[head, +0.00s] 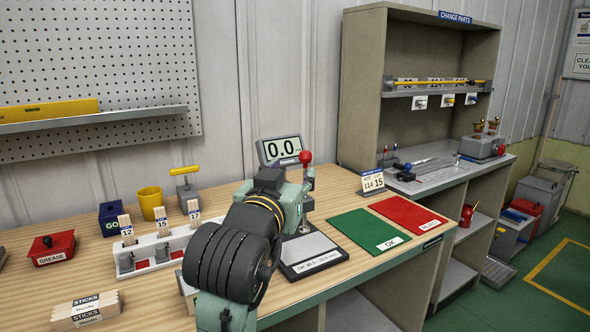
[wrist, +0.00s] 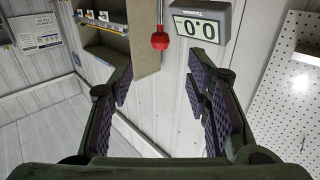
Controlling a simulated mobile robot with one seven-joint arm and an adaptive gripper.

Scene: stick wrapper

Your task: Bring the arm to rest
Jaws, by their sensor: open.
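My arm rises in front of the wooden bench (head: 330,196) in the head view and hides part of what stands behind it; its gripper end is turned away there. In the wrist view my gripper (wrist: 163,100) is open, with its dark ribbed pads wide apart and nothing between them. Beyond the pads are the wall, the red ball knob (wrist: 160,41) and the display reading 0.0 (wrist: 203,25). In the head view the display (head: 281,150) and red knob (head: 305,157) belong to a gauge stand (head: 310,252) just right of my arm.
A green OK mat (head: 365,228) and a red mat (head: 408,212) lie bare on the right. A shelf cabinet (head: 392,50) stands behind right.

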